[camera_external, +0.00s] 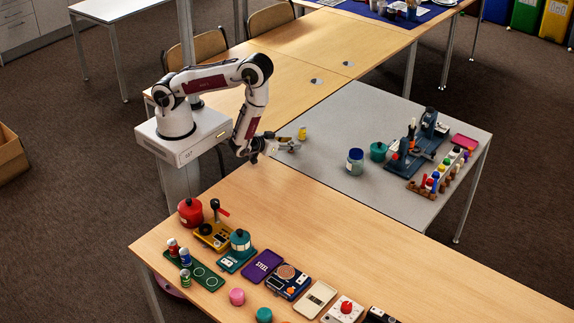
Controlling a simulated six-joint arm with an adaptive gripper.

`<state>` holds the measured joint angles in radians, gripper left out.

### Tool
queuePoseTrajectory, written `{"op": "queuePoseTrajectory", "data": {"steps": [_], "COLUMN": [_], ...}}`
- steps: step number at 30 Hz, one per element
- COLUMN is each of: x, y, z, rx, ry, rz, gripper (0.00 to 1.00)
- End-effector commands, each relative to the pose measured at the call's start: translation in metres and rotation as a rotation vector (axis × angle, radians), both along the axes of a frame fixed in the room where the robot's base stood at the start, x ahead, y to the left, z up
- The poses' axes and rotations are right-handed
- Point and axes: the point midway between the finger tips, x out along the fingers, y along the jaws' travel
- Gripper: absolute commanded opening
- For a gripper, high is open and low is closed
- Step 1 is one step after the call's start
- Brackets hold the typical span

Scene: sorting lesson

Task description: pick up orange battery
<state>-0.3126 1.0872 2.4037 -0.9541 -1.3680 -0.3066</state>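My gripper (293,144) is stretched out to the right of my arm, low over the left edge of the grey tabletop. It is too small in view to tell whether its fingers are open or shut. A small yellow-orange cylinder (302,133) stands just beyond the fingertips; I cannot tell whether it touches them. Several battery-like cylinders stand at a dark green tray (206,278) on the front wooden table: a red and white one (173,247), a bluish one with a reddish top (185,258) and a green one (186,277). None is plainly an orange battery.
The grey tabletop (340,118) holds a blue-lidded jar (355,161), a green pot (378,151), a blue rack (420,145) and several coloured bottles (440,175) at right. The front wooden table (330,225) carries a red pot (190,212) and several devices; its middle is clear.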

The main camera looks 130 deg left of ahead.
Motion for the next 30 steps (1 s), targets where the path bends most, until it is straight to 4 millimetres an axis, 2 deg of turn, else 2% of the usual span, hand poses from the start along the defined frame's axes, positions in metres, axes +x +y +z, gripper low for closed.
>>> {"op": "queuePoseTrajectory", "data": {"steps": [15, 16, 18, 20, 30], "x": [0.0, 0.0, 0.0, 0.0, 0.0], "y": [0.0007, 0.0007, 0.0007, 0.0007, 0.0007], "z": [-0.0002, -0.0002, -0.0002, -0.0002, 0.0], "rx": [0.0, 0.0, 0.0, 0.0, 0.001], "ry": [0.0, 0.0, 0.0, 0.0, -0.001], "rz": [0.0, 0.0, 0.0, 0.0, 0.0], "gripper": [0.37, 0.32, 0.14, 0.0, 0.0]}}
